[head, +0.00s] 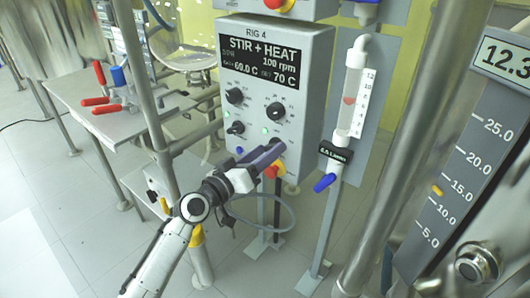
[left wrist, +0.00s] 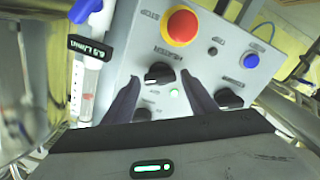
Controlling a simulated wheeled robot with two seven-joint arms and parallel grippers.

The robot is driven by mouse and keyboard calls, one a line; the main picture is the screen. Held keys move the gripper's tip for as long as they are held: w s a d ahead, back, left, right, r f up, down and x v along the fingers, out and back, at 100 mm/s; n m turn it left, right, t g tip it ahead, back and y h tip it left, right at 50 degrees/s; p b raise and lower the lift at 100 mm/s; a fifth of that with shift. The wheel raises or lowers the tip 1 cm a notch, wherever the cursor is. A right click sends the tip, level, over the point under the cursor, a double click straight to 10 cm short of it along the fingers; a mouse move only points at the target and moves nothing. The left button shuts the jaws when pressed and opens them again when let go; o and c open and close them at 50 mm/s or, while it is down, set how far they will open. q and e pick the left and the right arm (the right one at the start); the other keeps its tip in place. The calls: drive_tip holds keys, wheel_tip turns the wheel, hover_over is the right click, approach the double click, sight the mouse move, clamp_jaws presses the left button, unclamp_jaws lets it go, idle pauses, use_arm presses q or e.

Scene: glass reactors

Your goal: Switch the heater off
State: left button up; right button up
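The heater knob (left wrist: 160,73) is a black dial with an upside-down HEATER label beside it in the left wrist view. A green lamp (left wrist: 174,93) glows near it. My left gripper (left wrist: 161,76) is open, its dark fingers on either side of the knob, with gaps showing. I cannot tell how near the fingertips are to the panel. In the head view my left gripper (head: 276,149) is at the lower right of the RIG 4 panel (head: 300,80) and hides the heater knob. The display (head: 262,62) reads STIR + HEAT, 100 rpm and 70 C. My right gripper is not in view.
A red stop button (left wrist: 183,25) on yellow is close beside the heater knob. Another black knob (left wrist: 228,97) is right of my fingers, and a blue button (left wrist: 250,61) lies beyond. A glass flow meter (head: 353,90) with a blue valve (head: 325,182) stands right of the panel.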

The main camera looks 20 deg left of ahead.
use_arm(q)
drive_tip(key=c, duration=0.8)
drive_tip(key=shift+o, duration=0.2)
drive_tip(key=shift+n, duration=0.3)
drive_tip(key=n+p, duration=0.1)
drive_tip(key=n, duration=0.6)
drive_tip(key=shift+p, duration=0.3)
drive_tip(key=n, duration=0.2)
drive_tip(key=shift+f+n+p, duration=0.1)
drive_tip(key=shift+n+p, duration=0.2)
drive_tip(key=shift+n, duration=0.9)
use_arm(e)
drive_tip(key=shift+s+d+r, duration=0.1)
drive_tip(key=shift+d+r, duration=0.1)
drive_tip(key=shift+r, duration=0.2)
use_arm(q)
drive_tip(key=shift+f, duration=0.1)
